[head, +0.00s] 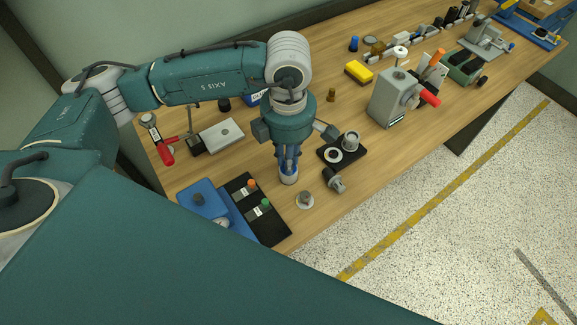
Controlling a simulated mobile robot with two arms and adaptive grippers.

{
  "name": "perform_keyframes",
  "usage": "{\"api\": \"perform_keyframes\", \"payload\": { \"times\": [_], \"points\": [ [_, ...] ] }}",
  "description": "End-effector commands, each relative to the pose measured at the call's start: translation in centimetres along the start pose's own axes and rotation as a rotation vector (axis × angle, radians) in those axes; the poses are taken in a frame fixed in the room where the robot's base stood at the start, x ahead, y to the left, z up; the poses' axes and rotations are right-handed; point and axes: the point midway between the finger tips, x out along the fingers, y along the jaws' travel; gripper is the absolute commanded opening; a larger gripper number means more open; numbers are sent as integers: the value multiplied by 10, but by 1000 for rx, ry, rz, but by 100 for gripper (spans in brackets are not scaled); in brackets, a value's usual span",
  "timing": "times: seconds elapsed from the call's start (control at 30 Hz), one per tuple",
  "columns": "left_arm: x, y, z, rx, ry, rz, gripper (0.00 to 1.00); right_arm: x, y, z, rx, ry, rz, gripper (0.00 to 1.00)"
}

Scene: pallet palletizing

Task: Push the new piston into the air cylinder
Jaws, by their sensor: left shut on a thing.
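My left gripper (288,164) points straight down over the near part of the wooden bench. It is shut on a part that I take to be the piston; the fingers hide most of it. A short silver, tube-like part (289,178), apparently the air cylinder, stands upright at the fingertips. I cannot tell how deep the held part sits in it. My right gripper is not in view.
A black tray (327,155) with round metal parts lies right of the gripper. A dark fitting (333,181) and a small flanged part (305,200) lie near the front edge. A grey press (393,97) stands further right.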

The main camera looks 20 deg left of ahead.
Motion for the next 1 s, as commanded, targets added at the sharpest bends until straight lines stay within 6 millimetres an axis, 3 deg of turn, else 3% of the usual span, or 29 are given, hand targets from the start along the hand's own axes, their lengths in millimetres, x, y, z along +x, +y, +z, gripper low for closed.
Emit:
{"api": "perform_keyframes", "payload": {
  "times": [0.17,0.2,0.3,0.67,0.77,1.0],
  "points": [
    [1,0,0,0,0,0,0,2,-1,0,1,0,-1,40],
    [1,0,0,0,0,0,18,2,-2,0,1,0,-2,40],
    [1,0,0,0,0,0,38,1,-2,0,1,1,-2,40],
    [-3,0,0,0,-1,1,38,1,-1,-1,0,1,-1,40],
    [-14,1,1,0,-3,3,38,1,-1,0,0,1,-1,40],
    [-65,1,1,1,-4,5,38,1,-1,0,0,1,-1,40]
  ]
}}
